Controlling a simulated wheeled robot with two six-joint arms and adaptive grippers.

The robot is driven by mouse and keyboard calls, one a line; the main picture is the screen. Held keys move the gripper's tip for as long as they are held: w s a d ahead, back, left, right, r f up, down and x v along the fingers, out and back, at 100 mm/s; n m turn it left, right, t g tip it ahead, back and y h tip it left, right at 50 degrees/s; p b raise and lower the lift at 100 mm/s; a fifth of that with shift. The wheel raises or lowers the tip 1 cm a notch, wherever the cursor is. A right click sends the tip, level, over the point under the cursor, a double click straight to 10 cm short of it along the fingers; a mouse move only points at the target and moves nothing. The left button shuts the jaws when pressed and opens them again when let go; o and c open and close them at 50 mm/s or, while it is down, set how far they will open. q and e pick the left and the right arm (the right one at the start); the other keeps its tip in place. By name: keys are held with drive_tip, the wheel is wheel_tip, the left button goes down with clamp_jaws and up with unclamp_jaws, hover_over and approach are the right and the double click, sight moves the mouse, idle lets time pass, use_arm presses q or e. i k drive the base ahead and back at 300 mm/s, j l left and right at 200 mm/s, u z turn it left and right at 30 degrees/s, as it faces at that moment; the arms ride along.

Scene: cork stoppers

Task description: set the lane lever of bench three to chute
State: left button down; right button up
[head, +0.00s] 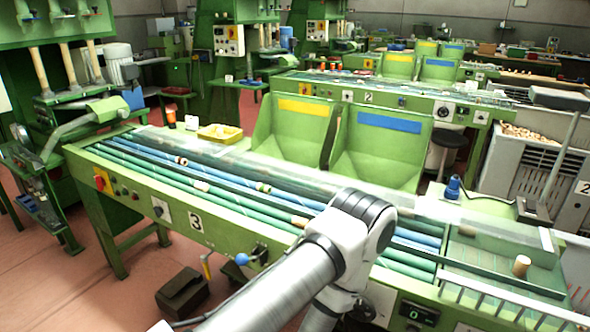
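Bench three (125,168) is a long green bench with a white plate marked 3 (195,221) on its front. A short lever with a blue ball knob (242,259) sits on the front panel right of the plate, its ball to the left of its dark mount (259,251). It looks like the lane lever; any position labels are too small to read. A grey and white arm of mine crosses the foreground just right of the lever and hides part of the bench front. Neither gripper shows in this view.
Green and blue rollers (245,203) run along the bench under a clear cover. A cork (521,265) stands at its right end. Behind are green bins with yellow (303,107) and blue (389,124) labels. A dark box (183,293) lies on the floor in front.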

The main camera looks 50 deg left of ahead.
sight(242, 259)
drive_tip(key=u, duration=1.85)
